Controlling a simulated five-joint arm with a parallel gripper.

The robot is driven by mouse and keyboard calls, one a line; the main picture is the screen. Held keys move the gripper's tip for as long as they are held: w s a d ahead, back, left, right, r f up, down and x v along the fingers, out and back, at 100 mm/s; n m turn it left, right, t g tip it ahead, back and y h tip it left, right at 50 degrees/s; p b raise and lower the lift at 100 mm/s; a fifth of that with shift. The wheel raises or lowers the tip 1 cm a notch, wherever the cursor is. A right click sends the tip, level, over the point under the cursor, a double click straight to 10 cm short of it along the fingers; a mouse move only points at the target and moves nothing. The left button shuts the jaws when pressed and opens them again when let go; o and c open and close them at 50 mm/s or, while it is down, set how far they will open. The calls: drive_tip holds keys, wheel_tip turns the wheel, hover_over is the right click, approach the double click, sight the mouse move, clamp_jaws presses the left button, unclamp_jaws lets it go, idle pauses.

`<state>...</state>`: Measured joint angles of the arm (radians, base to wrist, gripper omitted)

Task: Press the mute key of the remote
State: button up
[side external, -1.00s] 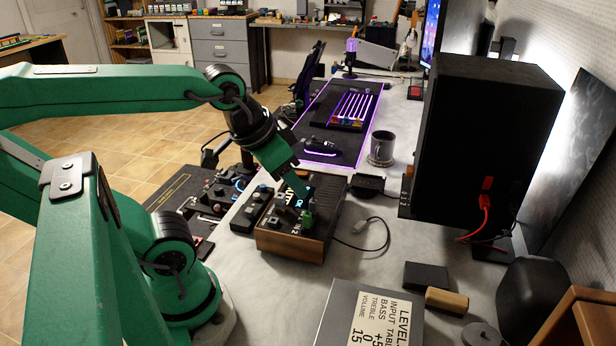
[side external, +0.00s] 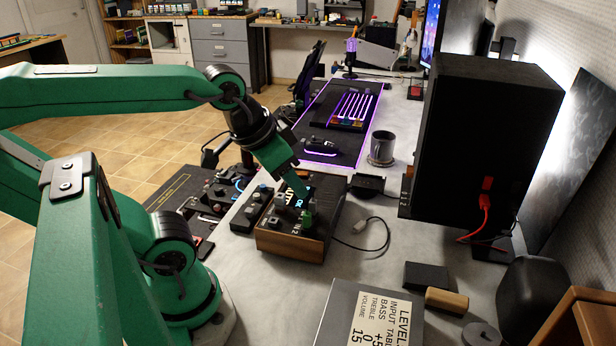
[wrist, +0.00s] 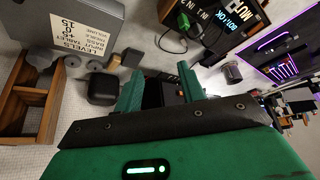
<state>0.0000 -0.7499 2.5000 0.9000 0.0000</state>
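I cannot pick out a separate remote or read a mute key for certain. A wood-sided box (side external: 290,243) with knobs, switches and a small lit display stands on the bench in the side view. The box shows at the top right of the wrist view (wrist: 240,38), with lit text on its face. My gripper (side external: 299,187) points down at the box's far part, and the tips partly cover the display. I cannot tell if they touch it. In the wrist view my gripper's (wrist: 158,76) two green fingers are apart, with no held thing visible between them.
A dark control panel (side external: 205,200) lies left of the box. A mug (side external: 381,149), a purple-lit desk mat (side external: 335,158) and a large black cabinet (side external: 480,140) stand beyond and to the right. A cable (side external: 372,236) lies beside the box. A grey labelled box (side external: 345,300) is nearer.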

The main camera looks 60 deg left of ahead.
clamp_jaws()
idle(1.8)
